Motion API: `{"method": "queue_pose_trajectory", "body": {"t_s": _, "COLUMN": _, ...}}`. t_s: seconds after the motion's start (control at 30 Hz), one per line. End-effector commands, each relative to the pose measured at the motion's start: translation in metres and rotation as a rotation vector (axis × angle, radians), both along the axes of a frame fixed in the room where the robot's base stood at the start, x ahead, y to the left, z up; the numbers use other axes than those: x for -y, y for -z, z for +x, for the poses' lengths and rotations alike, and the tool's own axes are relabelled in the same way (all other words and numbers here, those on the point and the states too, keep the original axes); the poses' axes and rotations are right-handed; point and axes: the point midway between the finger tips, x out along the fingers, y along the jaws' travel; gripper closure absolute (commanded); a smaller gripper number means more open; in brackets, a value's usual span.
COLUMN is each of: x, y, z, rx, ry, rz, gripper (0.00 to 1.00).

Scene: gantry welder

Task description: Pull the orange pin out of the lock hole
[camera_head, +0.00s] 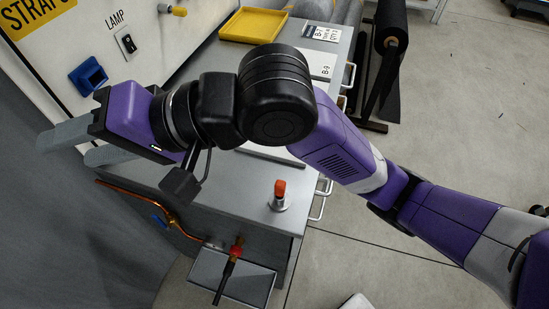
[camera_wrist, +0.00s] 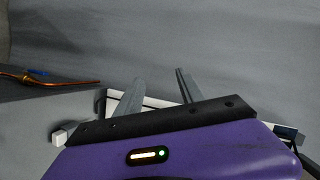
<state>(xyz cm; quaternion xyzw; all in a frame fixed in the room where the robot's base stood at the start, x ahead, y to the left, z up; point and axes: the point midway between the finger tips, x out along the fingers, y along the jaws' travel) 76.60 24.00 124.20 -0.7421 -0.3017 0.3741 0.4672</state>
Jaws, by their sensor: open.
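The orange pin (camera_head: 280,188) stands upright on the grey bench top in the head view. Its lower end sits in a round metal collar (camera_head: 279,204), and the hole itself is hidden. My gripper (camera_head: 66,148) is open and empty at the left, well away from the pin, pointing toward the grey wall side. In the wrist view my gripper (camera_wrist: 160,80) shows two spread grey fingers with nothing between them. The pin is not seen in the wrist view.
A yellow tray (camera_head: 253,25) lies at the back. A blue holder (camera_head: 89,75) and a lamp switch (camera_head: 127,42) are on the white panel. Bench space around the pin is clear.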

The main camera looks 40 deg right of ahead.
Motion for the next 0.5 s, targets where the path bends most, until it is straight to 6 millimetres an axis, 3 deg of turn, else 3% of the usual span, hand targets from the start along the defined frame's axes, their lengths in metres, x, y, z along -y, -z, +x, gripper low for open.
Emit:
{"method": "queue_pose_trajectory", "body": {"t_s": 0.17, "x": 0.043, "y": 0.075, "z": -0.027, "rx": -0.407, "ry": 0.07, "rz": -0.302, "gripper": 0.55}}
{"method": "queue_pose_trajectory", "body": {"t_s": 0.3, "x": 0.112, "y": 0.12, "z": -0.052, "rx": -0.68, "ry": 0.249, "rz": -0.543, "gripper": 0.55}}
{"method": "queue_pose_trajectory", "body": {"t_s": 0.4, "x": 0.163, "y": 0.135, "z": -0.068, "rx": -0.815, "ry": 0.4, "rz": -0.685, "gripper": 0.55}}
{"method": "queue_pose_trajectory", "body": {"t_s": 0.5, "x": 0.201, "y": 0.14, "z": -0.081, "rx": -0.897, "ry": 0.521, "rz": -0.784, "gripper": 0.55}}
